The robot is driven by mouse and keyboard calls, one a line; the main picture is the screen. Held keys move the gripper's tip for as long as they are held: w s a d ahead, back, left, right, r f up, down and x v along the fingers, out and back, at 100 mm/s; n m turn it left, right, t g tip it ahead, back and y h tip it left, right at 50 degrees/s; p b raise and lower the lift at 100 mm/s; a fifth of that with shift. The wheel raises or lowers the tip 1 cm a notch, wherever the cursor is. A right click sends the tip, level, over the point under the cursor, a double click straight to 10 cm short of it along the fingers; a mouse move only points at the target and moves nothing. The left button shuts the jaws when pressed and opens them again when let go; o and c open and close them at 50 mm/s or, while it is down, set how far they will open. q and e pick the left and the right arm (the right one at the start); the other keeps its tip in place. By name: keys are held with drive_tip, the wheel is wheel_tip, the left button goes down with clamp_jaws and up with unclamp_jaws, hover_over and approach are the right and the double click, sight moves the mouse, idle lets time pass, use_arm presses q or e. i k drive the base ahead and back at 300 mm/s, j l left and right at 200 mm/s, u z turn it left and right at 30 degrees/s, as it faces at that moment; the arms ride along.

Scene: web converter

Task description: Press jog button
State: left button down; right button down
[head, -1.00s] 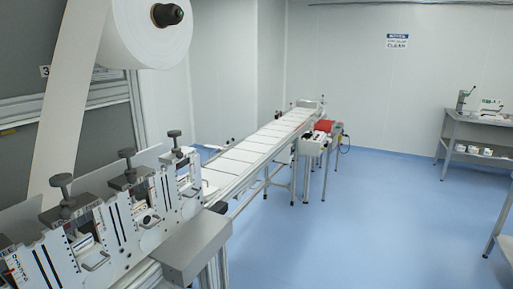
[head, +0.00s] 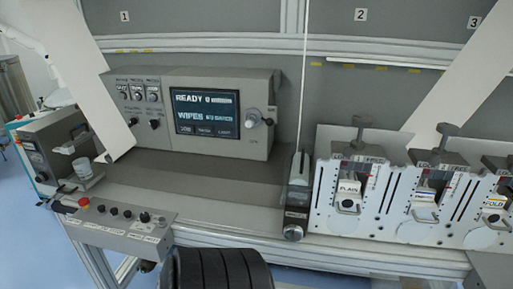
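A small grey button panel (head: 120,228) juts out at the lower left of the machine. It carries a red button (head: 84,201) at its left end, a row of small dark buttons (head: 113,211) and a dark knob (head: 144,217) at its right. Its white labels are too small to read, so I cannot tell which button is jog. A control box (head: 220,146) stands behind it with a lit screen (head: 205,113) reading "READY" and "WIPES". Small keys show along the screen's lower edge. Neither gripper is in view.
A dark ribbed rounded shape (head: 215,270) fills the bottom centre, in front of the machine's edge. Slotted plates with clamp knobs (head: 357,195) stand at the right. A white web (head: 110,115) runs down at the left, and another (head: 470,75) at the upper right.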

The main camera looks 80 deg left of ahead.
sight(114, 211)
drive_tip(key=u, duration=3.5)
